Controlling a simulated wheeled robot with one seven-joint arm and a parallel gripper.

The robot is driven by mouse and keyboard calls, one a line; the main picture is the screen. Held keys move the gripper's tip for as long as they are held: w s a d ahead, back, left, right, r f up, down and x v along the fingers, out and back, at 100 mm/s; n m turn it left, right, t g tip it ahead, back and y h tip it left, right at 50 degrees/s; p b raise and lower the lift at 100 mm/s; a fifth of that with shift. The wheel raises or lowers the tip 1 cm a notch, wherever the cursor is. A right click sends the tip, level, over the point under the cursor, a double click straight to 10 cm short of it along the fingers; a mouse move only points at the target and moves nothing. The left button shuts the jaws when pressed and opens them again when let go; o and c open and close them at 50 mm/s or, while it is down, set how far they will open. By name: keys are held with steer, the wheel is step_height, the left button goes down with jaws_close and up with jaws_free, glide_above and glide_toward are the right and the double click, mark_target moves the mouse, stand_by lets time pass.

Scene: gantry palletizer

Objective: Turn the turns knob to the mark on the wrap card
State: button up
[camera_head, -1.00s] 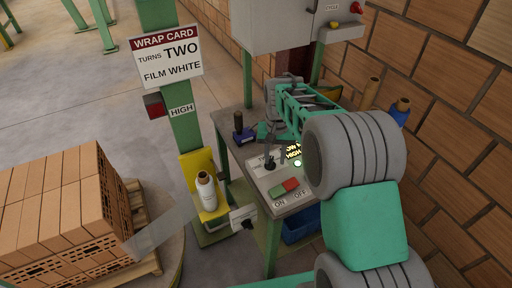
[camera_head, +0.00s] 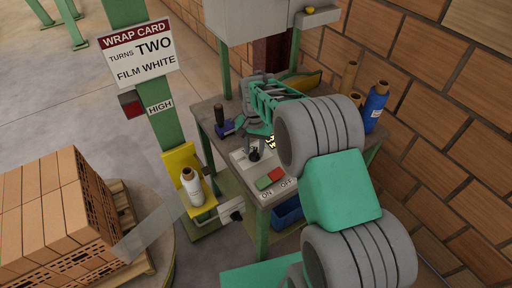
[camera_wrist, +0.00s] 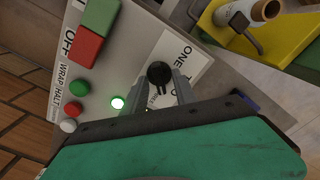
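The wrap card (camera_head: 140,52) on the green post reads TURNS TWO, FILM WHITE. The black turns knob (camera_wrist: 160,74) sits on the grey control panel (camera_wrist: 130,50), beside a white label strip (camera_wrist: 186,52). ONE is readable on the strip; the lettering nearer my gripper is partly hidden. The knob also shows in the head view (camera_head: 254,155). My gripper (camera_wrist: 161,84) is over the panel with its two fingers apart, one on each side of the knob. Whether they touch it is unclear. The knob's pointer setting is hard to read.
A green button (camera_wrist: 100,18) and a red button (camera_wrist: 85,46) are on the panel, with a lit lamp (camera_wrist: 117,102) near my gripper. A dark joystick (camera_head: 220,118) stands on the bench. A film roll (camera_head: 192,186) sits on a yellow holder. A brick wall stands at right.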

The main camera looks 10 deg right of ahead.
steer(key=shift+c, duration=0.3)
jaws_close()
